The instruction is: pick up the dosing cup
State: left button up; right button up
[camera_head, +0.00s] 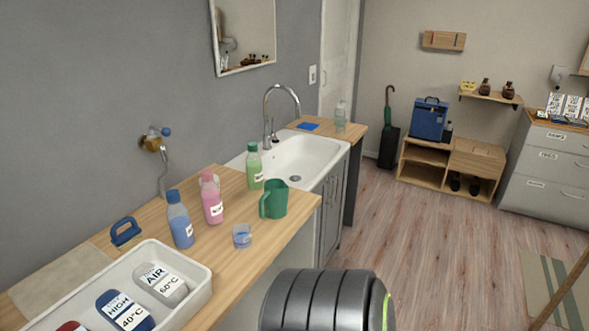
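The dosing cup (242,236) is a small clear cup with a blue tint and markings. It stands upright on the wooden counter (262,250), close to the front edge. A green jug (274,199) with a handle stands behind it to the right. A blue bottle (180,220) and a pink bottle (211,198) stand behind it to the left. Neither of my grippers shows in the head view, and nothing is touching the cup.
A white tray (203,295) with several labelled containers is at the front left. A green bottle (254,167) stands near the white sink (318,147). Wooden floor on the right is mostly open.

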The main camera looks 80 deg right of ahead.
aim_at(242, 237)
jog(key=z, duration=2.05)
jog(key=i+l, duration=0.2)
jog(key=l, duration=0.2)
jog(key=i+l, duration=0.2)
jog(key=l, duration=0.2)
jog(key=i+l+u, duration=0.1)
jog(key=l+u, duration=0.25)
jog(key=i+l+u, duration=0.1)
jog(key=u, duration=0.3)
jog(key=l+u, duration=0.35)
